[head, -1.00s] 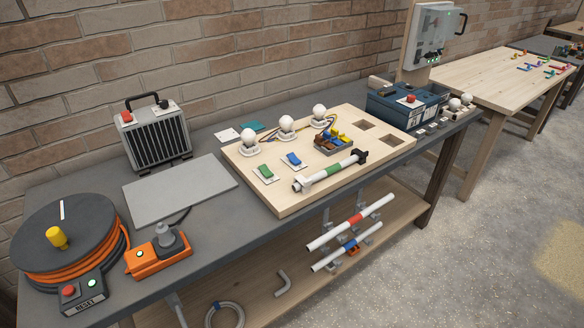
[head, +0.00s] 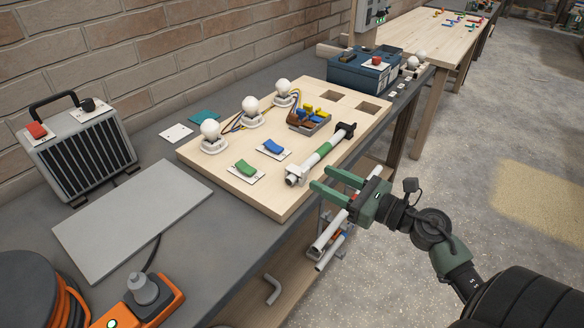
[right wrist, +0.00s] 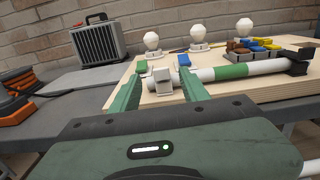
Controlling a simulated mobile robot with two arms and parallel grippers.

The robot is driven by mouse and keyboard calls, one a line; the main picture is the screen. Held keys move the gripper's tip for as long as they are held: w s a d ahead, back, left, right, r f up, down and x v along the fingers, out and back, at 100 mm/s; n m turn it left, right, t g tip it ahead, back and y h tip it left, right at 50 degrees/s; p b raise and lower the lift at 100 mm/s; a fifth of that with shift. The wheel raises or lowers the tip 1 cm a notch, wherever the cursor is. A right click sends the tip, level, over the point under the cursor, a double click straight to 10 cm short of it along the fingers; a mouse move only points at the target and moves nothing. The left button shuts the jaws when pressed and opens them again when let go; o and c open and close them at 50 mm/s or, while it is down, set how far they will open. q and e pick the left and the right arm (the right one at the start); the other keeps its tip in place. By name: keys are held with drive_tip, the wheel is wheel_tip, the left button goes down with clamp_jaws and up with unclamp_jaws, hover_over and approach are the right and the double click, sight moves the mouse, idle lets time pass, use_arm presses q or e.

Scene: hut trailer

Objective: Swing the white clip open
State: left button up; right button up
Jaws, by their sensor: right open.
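The white clip (head: 293,175) sits at the near left end of a white tube (head: 308,160) with a green band, along the front edge of the wooden board (head: 277,209). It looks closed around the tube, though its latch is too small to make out. A black clip (head: 345,131) holds the tube's far end. My right gripper (head: 324,178) is open and empty, its green fingers pointing at the white clip from the right. In the right wrist view the white clip (right wrist: 162,80) appears between and beyond the two fingers, seemingly untouched. My left gripper is not in view.
The board also carries white lamps (head: 210,130), a green switch (head: 245,168), a blue switch (head: 273,146) and a grey tray of connectors (head: 319,127). A heater (head: 78,150) and grey plate (head: 130,215) lie left. More tubes (head: 327,235) hang below the bench edge.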

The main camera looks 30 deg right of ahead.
sight(307, 170)
drive_tip(key=p+x, duration=0.1)
drive_tip(key=x, duration=0.4)
drive_tip(key=shift+w+r+p, duration=0.1)
drive_tip(key=shift+w+p, duration=0.15)
drive_tip(key=shift+p, duration=0.1)
drive_tip(key=shift+w+a, duration=0.2)
drive_tip(key=shift+w, duration=0.2)
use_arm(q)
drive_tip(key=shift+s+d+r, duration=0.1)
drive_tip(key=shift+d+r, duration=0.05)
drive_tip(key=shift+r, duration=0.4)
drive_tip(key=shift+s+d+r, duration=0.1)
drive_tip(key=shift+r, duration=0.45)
use_arm(e)
drive_tip(key=shift+c, duration=0.3)
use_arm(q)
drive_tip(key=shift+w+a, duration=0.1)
use_arm(e)
clamp_jaws()
